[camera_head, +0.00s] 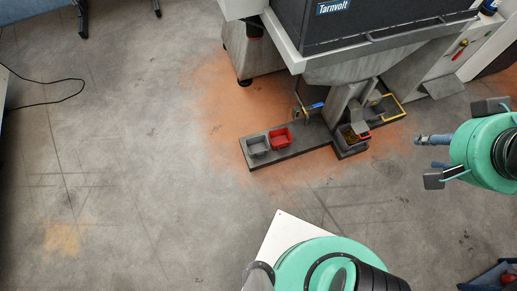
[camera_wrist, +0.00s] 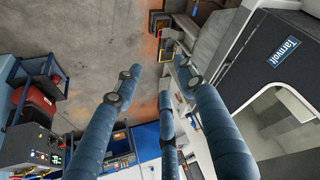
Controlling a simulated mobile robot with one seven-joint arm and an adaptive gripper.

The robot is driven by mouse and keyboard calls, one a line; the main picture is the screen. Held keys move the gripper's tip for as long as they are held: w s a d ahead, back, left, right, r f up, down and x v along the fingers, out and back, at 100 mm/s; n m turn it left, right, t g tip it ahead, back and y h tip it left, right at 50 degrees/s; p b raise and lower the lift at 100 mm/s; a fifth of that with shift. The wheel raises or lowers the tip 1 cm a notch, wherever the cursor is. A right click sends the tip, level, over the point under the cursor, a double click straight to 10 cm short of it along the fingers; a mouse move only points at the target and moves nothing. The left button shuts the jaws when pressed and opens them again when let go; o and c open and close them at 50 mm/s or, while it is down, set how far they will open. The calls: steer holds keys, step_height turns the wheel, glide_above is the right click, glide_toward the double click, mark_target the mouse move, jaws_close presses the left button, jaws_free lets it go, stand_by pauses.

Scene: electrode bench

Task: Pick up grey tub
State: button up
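The grey tub (camera_head: 257,146) is a small open box in the head view. It sits at the left end of a low dark platform (camera_head: 290,153), just left of a red tub (camera_head: 281,137). Its inside looks empty. My gripper (camera_head: 422,139) is at the right of the head view, well away from the tub, with nothing in it. In the wrist view the blue fingers of my gripper (camera_wrist: 157,74) are spread apart, with bare floor and bench parts showing between them. I cannot make out the grey tub surely in the wrist view.
A dark bin (camera_head: 352,138) with yellowish contents stands at the platform's right part, near a yellow-edged frame (camera_head: 394,105). The dark Tarnvolt machine (camera_head: 350,25) overhangs behind the platform. Floor left of the platform is clear. A black cable (camera_head: 50,82) lies at far left.

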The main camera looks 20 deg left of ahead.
steer(key=c, duration=0.4)
steer(key=shift+w, duration=0.15)
